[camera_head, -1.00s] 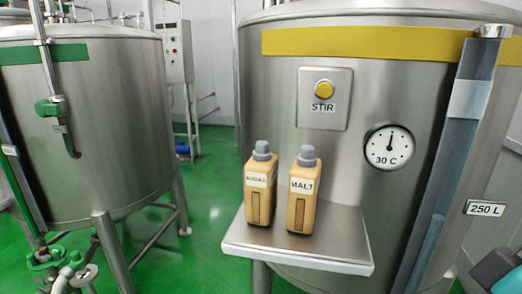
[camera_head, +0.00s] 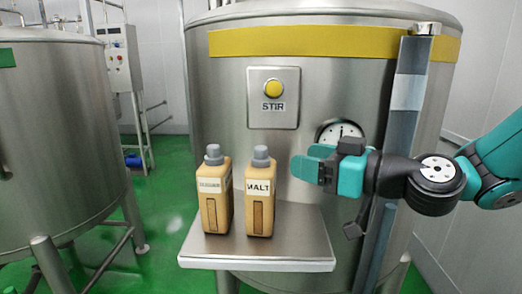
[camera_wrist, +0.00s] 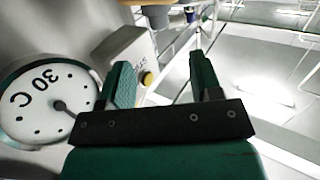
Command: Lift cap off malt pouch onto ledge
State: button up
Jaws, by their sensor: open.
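The malt pouch (camera_head: 260,205) is a tan bottle-like pouch with a white MALT label, upright on the metal ledge (camera_head: 310,240). Its grey cap (camera_head: 261,156) sits on top. My gripper (camera_head: 311,160) is open and empty, to the right of the cap at about its height, with a gap between them. In the wrist view the open fingers (camera_wrist: 158,65) point toward the top edge, where a grey cap (camera_wrist: 157,16) shows partly, its pouch mostly cut off.
A second tan pouch (camera_head: 213,203) with a grey cap stands close to the left of the malt pouch. The tank wall with a STIR button (camera_head: 273,88) and a dial (camera_head: 341,130) is behind. The ledge's right part is bare.

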aim_at(266, 150)
jog(key=p+x, duration=0.3)
jog(key=x, duration=0.4)
jog(key=shift+a+r, duration=0.1)
jog(key=shift+a, duration=0.1)
jog(key=p+x, duration=0.2)
jog(key=x, duration=0.1)
jog(key=p+x, duration=0.1)
jog(key=p, duration=0.1)
jog(key=shift+w+a+r, duration=0.15)
jog(key=shift+w+r, duration=0.1)
jog(key=shift+r, duration=0.1)
jog(key=shift+w+a+f, duration=0.15)
jog(key=shift+w+a, duration=0.1)
jog(key=shift+a, duration=0.05)
grip_shut()
